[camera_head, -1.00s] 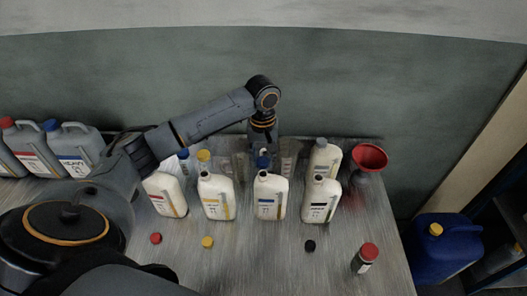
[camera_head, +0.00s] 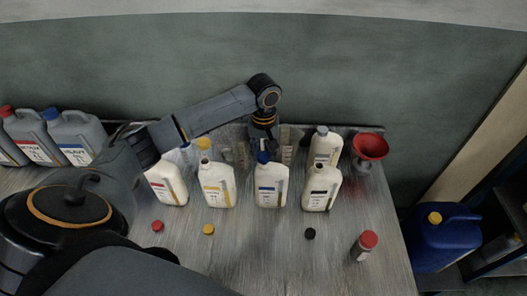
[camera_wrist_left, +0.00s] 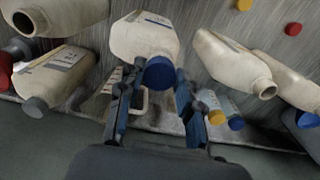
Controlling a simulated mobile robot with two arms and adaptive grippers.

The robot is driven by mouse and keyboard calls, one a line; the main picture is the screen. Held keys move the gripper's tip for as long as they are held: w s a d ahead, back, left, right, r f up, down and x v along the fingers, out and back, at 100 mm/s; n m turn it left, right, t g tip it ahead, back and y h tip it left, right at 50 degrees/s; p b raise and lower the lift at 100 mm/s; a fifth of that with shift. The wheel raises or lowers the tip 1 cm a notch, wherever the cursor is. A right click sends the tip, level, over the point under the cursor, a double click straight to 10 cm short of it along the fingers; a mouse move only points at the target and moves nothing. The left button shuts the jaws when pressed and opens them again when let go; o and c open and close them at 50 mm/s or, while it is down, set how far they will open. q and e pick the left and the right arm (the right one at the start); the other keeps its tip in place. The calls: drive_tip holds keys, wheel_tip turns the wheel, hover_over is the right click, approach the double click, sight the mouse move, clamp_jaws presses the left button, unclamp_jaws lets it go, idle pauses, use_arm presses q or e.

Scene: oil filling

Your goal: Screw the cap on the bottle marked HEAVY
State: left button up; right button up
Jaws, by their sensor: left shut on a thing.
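A cream bottle with a blue-banded label (camera_head: 270,187) stands upright in the front row on the table; its label is too small to read. A blue cap (camera_head: 263,157) sits at its neck, and the cap also shows in the left wrist view (camera_wrist_left: 158,73) against the mouth of the bottle (camera_wrist_left: 145,38). My left gripper (camera_head: 263,150) reaches down from above and behind. Its fingers (camera_wrist_left: 157,78) are shut on the blue cap. The cap hides the neck, so I cannot tell how far it is threaded. My right gripper is not in view.
Red (camera_head: 157,226), yellow (camera_head: 209,229) and black (camera_head: 310,234) caps lie in front. A red funnel (camera_head: 370,146) is at right; grey canisters (camera_head: 72,138) are at left.

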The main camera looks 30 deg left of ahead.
use_arm(q)
drive_tip(key=shift+f, duration=0.7)
idle(0.4)
drive_tip(key=shift+f, duration=0.35)
idle(0.5)
drive_tip(key=o, duration=0.8)
drive_tip(key=shift+c, duration=0.2)
drive_tip(key=shift+r, duration=0.1)
wheel_tip(320, 180, up, 12)
